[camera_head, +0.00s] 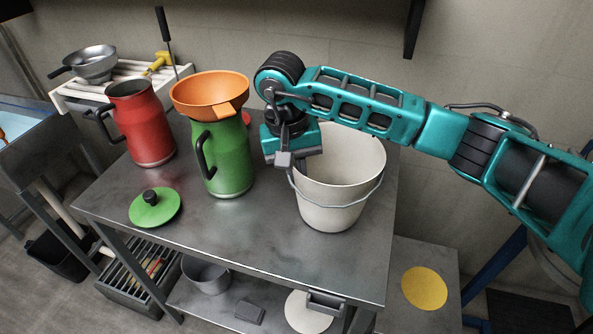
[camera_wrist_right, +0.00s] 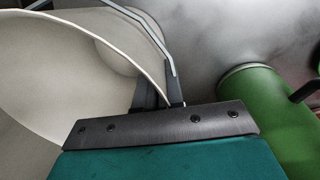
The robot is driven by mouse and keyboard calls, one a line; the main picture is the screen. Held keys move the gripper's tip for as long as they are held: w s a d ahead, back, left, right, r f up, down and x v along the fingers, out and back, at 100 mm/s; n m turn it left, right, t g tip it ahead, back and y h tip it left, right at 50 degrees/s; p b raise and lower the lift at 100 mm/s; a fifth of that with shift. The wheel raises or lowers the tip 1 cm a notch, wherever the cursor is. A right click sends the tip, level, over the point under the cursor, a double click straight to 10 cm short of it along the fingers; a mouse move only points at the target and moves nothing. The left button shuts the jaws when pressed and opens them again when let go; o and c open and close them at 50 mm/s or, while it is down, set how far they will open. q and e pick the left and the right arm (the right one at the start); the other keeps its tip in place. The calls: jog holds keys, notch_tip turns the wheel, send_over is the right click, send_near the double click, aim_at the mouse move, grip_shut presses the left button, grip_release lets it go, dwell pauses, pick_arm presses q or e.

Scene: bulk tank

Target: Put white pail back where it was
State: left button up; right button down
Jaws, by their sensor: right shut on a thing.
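The white pail (camera_head: 336,195) is on the right part of the metal table (camera_head: 250,255), upright or nearly so, with its grey wire handle hanging down the front. I cannot tell whether its base touches the table top. My right gripper (camera_head: 290,160) is shut on the left part of the pail's rim. In the right wrist view the fingers (camera_wrist_right: 160,95) pinch the rim of the pail (camera_wrist_right: 45,85), beside the handle wire. The pail hides part of the table behind it. My left gripper is not in view.
A green can (camera_head: 228,160) with an orange funnel (camera_head: 208,93) stands close left of the pail. A red can (camera_head: 145,125) and a green lid (camera_head: 154,207) are farther left. A yellow disc (camera_head: 425,289) lies on a lower surface at right. The table's front middle is clear.

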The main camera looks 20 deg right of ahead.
jog(key=shift+f, duration=0.2)
jog(key=c, duration=1.3)
grip_release()
jog(key=shift+r, duration=0.1)
jog(key=shift+o, duration=0.2)
jog(key=shift+r, duration=0.2)
notch_tip(320, 180, up, 12)
jog(key=a, duration=0.1)
jog(key=shift+w+a, duration=0.15)
jog(key=shift+a, duration=0.15)
